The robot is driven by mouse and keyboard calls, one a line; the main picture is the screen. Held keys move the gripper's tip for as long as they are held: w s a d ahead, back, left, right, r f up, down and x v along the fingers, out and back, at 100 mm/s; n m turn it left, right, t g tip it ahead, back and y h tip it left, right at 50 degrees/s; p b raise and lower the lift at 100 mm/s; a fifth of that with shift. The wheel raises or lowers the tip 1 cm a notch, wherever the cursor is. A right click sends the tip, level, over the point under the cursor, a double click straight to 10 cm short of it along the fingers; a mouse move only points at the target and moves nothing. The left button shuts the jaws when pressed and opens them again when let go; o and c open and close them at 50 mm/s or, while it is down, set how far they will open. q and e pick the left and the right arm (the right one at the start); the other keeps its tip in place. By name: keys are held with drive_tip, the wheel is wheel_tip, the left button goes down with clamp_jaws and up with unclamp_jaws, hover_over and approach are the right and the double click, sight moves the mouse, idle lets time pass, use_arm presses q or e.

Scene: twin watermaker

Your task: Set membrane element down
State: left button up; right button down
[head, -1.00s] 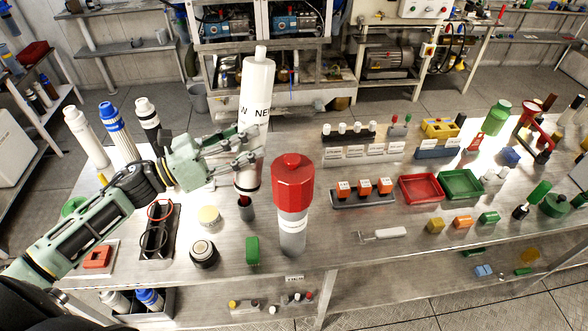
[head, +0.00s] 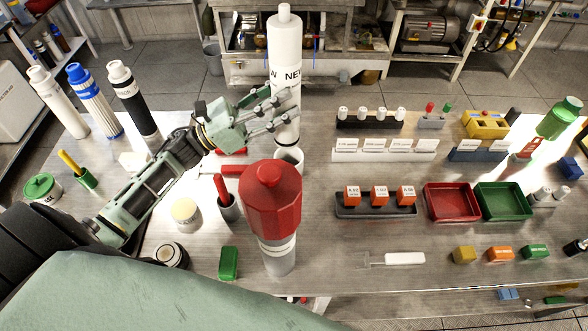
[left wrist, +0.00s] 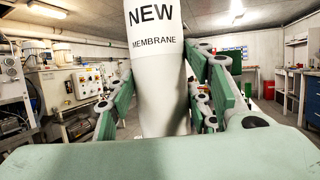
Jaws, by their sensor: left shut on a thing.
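The membrane element (head: 285,50) is a tall white cylinder marked NEW, with a thin stem on top and a dark band near its foot. It stands about upright over the middle back of the table. My left gripper (head: 278,112) is shut on it at its lower half. In the left wrist view the membrane element (left wrist: 160,80) stands between the green finger pads, and its label reads NEW MEMBRANE. A white round-mouthed holder (head: 289,156) shows just below its foot; I cannot tell whether they touch. My right gripper is not in view.
A red-capped vessel (head: 270,200) stands close in front of the holder. A red-handled tool in a grey cup (head: 228,205) is to its left. Three tall cartridges, one a blue-capped cartridge (head: 95,100), stand at the back left.

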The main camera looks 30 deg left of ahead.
sight(282, 135)
use_arm(q)
drive_tip(key=f, duration=0.4)
drive_tip(key=w+f, duration=0.1)
drive_tip(key=f, duration=0.1)
drive_tip(key=shift+f+p, duration=0.25)
drive_tip(key=shift+p, duration=0.15)
drive_tip(key=shift+w+f+p, duration=0.1)
drive_tip(key=shift+f+p, duration=0.2)
drive_tip(key=shift+f, duration=2.05)
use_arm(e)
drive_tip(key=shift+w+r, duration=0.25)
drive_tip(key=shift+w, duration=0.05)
use_arm(q)
drive_tip(key=shift+f+b, duration=0.65)
drive_tip(key=shift+b, duration=0.25)
drive_tip(key=o, duration=1.6)
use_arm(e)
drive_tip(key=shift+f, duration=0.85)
use_arm(q)
drive_tip(key=shift+o, duration=0.2)
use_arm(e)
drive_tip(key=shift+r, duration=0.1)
